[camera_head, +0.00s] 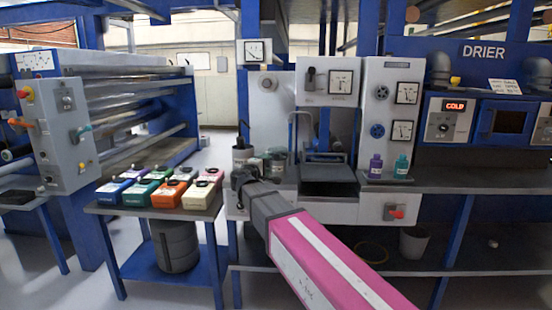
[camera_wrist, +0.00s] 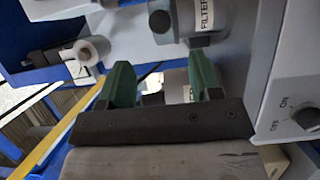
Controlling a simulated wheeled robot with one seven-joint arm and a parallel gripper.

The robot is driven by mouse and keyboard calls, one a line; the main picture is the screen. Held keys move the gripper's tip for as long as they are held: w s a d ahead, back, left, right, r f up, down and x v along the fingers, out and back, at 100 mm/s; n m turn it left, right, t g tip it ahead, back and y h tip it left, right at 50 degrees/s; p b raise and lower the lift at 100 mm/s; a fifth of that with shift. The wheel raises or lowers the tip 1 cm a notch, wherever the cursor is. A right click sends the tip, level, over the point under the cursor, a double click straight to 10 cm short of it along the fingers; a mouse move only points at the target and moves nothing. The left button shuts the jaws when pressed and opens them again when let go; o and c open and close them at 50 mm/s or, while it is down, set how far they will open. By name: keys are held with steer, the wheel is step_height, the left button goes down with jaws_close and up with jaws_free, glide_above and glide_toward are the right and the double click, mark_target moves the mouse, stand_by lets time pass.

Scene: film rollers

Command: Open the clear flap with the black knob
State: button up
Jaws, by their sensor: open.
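My gripper (camera_head: 243,177) is at the front of the grey machine bench in the head view, close to grey canisters. In the wrist view its two green fingers (camera_wrist: 162,82) stand apart with nothing held between them. Beyond the fingers is a grey cylinder marked FILTER (camera_wrist: 185,42). A round black knob (camera_wrist: 159,21) shows in front of it, apart from the fingers. I cannot make out a clear flap around this knob. In the head view my arm and gripper cover part of this area.
A grey panel with an on/off switch (camera_wrist: 305,118) is at the right of the wrist view. In the head view, several coloured boxes (camera_head: 160,190) sit on a blue-legged table at left. Two bottles (camera_head: 388,167) stand on the bench at right. The drier (camera_head: 490,112) is farther right.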

mark_target(276, 158)
steer(key=x, duration=1)
steer(key=shift+w+d, duration=0.2)
steer(key=shift+w, duration=0.05)
